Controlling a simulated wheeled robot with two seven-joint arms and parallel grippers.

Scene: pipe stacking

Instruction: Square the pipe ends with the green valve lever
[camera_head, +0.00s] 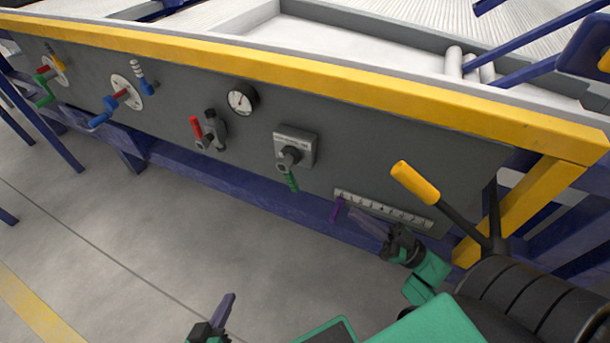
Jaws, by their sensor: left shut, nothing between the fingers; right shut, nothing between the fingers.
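Another green handle (44,98) is on a round dial at the panel's far left. My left gripper (230,296) is shut and empty, low in the view over the floor. No pipe ends can be clearly made out.
A pale scale strip (384,208) runs along the panel's lower right. A red lever (197,128), a gauge (241,98) and a blue-handled dial (121,92) sit further left. A yellow rail (300,72) tops the panel. A yellow-tipped stick (415,183) stands at right.

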